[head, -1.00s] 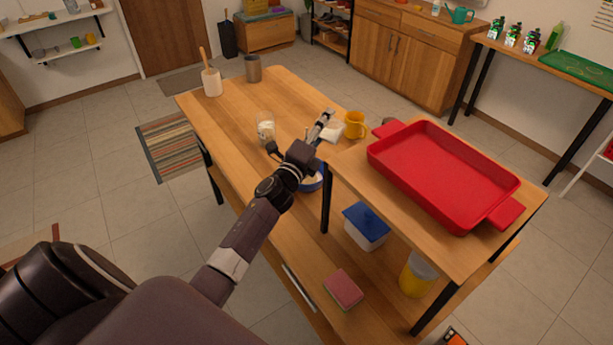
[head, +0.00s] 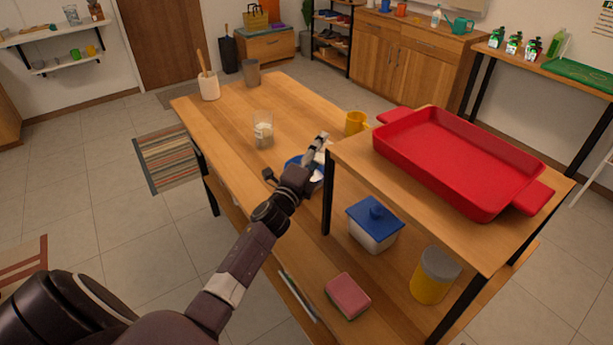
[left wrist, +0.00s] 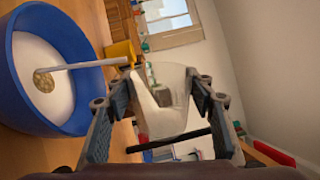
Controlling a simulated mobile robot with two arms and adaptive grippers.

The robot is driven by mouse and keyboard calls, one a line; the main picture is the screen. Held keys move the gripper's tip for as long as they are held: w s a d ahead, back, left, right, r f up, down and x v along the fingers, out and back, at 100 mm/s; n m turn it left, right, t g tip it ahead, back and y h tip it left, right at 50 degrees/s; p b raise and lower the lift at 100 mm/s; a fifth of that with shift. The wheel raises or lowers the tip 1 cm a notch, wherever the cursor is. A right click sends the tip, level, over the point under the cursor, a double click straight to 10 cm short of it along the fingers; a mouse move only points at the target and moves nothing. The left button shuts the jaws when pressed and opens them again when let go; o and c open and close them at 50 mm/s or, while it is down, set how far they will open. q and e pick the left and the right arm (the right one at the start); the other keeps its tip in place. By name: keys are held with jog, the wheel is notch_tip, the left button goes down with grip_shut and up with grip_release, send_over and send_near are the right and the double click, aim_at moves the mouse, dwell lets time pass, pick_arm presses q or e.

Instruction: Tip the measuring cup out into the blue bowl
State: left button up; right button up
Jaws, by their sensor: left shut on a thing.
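The blue bowl (head: 293,163) stands on the wooden table and is partly hidden behind my left gripper (head: 317,150). In the left wrist view the bowl (left wrist: 88,28) shows at the left, with white contents, a small yellowish round patch and a pale stick across its rim. My left gripper (left wrist: 163,100) is shut on a translucent cup (left wrist: 165,118), which looks like the measuring cup. The cup sits between the fingers, beside the bowl in that view. Its contents and exact tilt are hard to make out. My right gripper is not in view.
A clear glass with white contents (head: 263,132) stands left of the bowl. A yellow mug (head: 354,123) is behind it. The raised shelf (head: 350,158) with a red tray (head: 455,165) is close on the right.

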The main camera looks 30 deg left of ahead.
pick_arm(q)
jog(key=shift+r, duration=0.15)
jog(key=shift+w+a, duration=0.15)
jog(key=shift+a, duration=0.1)
jog(key=shift+n, duration=0.3)
jog(key=shift+d, duration=0.15)
jog(key=shift+a+n+p, duration=0.2)
jog(key=shift+n+p, duration=0.1)
jog(key=shift+d, duration=0.1)
jog(key=shift+n, duration=0.3)
jog(key=shift+a+n, duration=0.25)
jog(key=shift+n, duration=0.15)
